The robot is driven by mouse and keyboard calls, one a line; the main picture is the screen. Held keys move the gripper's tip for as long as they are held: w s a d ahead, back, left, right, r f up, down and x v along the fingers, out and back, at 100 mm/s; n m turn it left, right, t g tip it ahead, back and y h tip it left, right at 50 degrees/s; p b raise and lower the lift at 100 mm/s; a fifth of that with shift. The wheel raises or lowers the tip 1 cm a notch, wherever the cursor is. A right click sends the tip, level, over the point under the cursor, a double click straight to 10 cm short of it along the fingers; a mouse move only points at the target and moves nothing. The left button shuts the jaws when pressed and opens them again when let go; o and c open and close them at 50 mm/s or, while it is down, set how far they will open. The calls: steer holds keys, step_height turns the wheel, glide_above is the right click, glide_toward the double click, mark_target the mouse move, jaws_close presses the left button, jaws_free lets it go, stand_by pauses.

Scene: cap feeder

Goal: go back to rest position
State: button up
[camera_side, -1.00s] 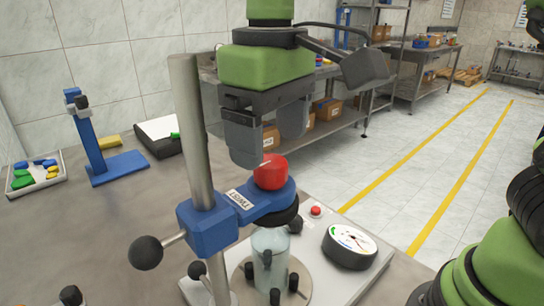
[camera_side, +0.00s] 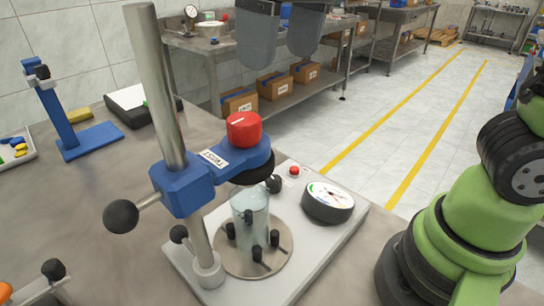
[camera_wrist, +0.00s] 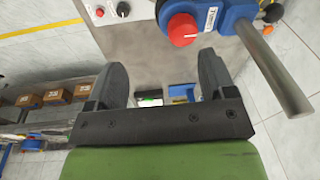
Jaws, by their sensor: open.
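My gripper (camera_side: 280,45) is open and empty, its two fingers hanging at the top edge of the side view. It is above and apart from the red cap (camera_side: 243,129), which sits on the blue arm of the test stand (camera_side: 182,190). In the wrist view my gripper (camera_wrist: 155,85) shows two spread fingers with nothing between them. The red cap (camera_wrist: 182,29) is beyond the fingertips there, to the right of centre. The rest of my gripper is cut off in the side view.
A clear bottle (camera_side: 250,215) stands clamped below the blue arm. A round gauge (camera_side: 328,202) and red button (camera_side: 294,170) are on the white base. A blue stand (camera_side: 62,115) and a parts tray (camera_side: 15,150) are at left. Air above the cap is free.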

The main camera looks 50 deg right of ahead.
steer(key=s+d+f+m+t+y, duration=0.1)
steer(key=s+d+f+m+t, duration=0.1)
steer(key=s+d+m+t, duration=0.3)
steer(key=s+d+t, duration=0.1)
steer(key=s+d, duration=0.2)
steer(key=s, duration=0.1)
steer(key=shift+s+d+f, duration=0.15)
steer(key=shift+s+f, duration=0.05)
steer(key=shift+s, duration=0.15)
stand_by(0.3)
